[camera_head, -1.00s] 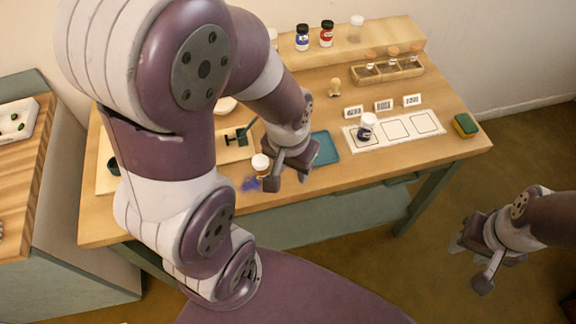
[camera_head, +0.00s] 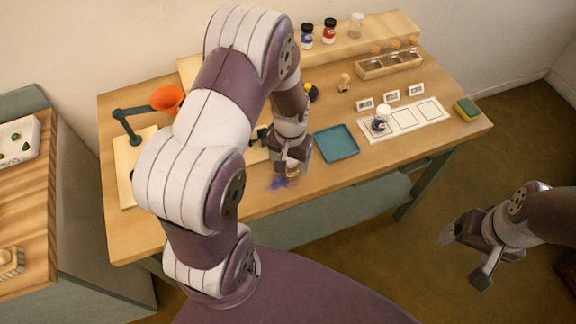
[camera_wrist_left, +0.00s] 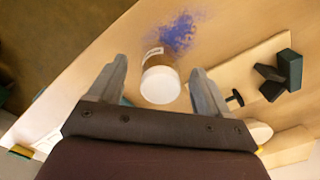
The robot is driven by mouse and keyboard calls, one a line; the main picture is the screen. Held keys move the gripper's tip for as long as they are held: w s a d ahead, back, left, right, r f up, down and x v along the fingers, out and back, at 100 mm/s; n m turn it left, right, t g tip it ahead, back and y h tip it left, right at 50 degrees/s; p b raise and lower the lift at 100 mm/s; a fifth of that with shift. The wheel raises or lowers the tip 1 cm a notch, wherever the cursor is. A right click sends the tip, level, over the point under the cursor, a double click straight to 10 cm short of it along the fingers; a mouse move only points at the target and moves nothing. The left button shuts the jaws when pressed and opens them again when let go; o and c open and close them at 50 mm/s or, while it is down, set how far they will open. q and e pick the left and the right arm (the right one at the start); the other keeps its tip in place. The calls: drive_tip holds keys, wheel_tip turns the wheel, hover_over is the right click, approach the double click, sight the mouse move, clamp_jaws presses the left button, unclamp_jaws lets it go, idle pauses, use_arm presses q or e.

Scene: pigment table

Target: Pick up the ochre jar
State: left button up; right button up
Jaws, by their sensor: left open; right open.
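A jar with a white lid and a pale label, which looks like the ochre jar (camera_wrist_left: 160,82), stands between the spread fingers of my left gripper (camera_wrist_left: 158,70) in the left wrist view. Gaps show on both sides of it, so the fingers appear not to touch it. In the head view my left gripper (camera_head: 290,163) is over the jar near the table's front edge and hides most of it; a brownish bit shows below the fingers. My right gripper (camera_head: 465,259) is open and empty, off the table at the right.
Blue powder (camera_head: 279,183) is spilled beside the jar. A teal tray (camera_head: 336,144) lies just right of my left gripper. Further right are a white mat (camera_head: 405,119) with a jar (camera_head: 380,122) and a sponge (camera_head: 467,110).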

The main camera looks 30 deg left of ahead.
sight(290, 168)
use_arm(q)
drive_tip(key=f, duration=0.2)
drive_tip(key=w+f+p, duration=0.1)
drive_tip(key=f, duration=0.1)
drive_tip(key=shift+f, duration=0.25)
drive_tip(key=shift+s+a+f, duration=0.15)
drive_tip(key=shift+a+f, duration=0.05)
drive_tip(key=shift+f, duration=0.1)
drive_tip(key=shift+d, duration=0.15)
drive_tip(key=c, duration=1.2)
drive_tip(key=shift+o, duration=0.2)
drive_tip(key=shift+r, duration=0.15)
